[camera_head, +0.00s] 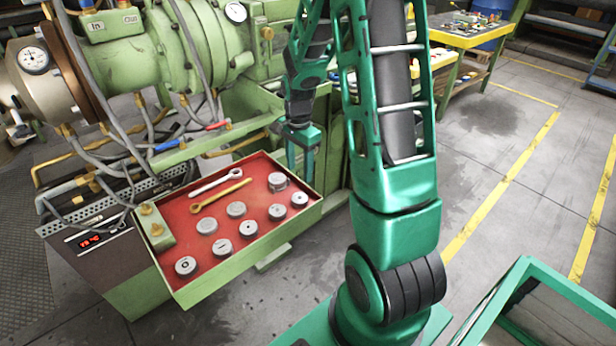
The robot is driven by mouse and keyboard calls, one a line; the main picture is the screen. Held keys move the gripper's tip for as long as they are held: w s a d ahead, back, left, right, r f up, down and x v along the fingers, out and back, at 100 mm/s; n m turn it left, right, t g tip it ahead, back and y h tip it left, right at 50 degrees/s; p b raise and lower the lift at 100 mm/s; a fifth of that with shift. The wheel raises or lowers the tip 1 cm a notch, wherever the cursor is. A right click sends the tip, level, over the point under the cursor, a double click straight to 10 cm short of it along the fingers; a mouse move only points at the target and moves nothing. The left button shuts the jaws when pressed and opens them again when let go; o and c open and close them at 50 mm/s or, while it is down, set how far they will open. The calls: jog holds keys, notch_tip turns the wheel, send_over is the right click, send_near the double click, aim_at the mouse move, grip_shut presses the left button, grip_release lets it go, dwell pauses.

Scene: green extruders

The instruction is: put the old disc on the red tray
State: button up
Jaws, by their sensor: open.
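The red tray (240,262) has a red bed and a green rim, and it sits beside the green machine at left centre. Several round grey metal discs lie on its bed, among them one at the back right corner (278,181), one at the right (300,199) and one at the front left (186,266). I cannot tell from this view which disc is the old disc. My gripper (300,168) is open, pointing down by the tray's back right corner. No disc shows between its fingers.
The green extruder (160,55), with hoses and cables, stands behind and left. A yellow-edged table (462,36) is at the back right.

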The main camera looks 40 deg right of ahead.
jog(key=s+r+n, duration=0.6)
jog(key=s+r, duration=0.6)
jog(key=s, duration=0.2)
jog(key=s+a+r+n, duration=0.1)
jog(key=s+a+n, duration=0.1)
jog(key=s, duration=0.4)
jog(key=s+a+r+n, duration=0.2)
jog(key=s+n, duration=0.1)
jog(key=s, duration=0.4)
jog(key=shift+a, duration=0.15)
jog(key=shift+s+r, duration=0.1)
jog(key=shift+w+f, duration=0.25)
jog(key=shift+w, duration=0.4)
jog(key=shift+c, duration=0.6)
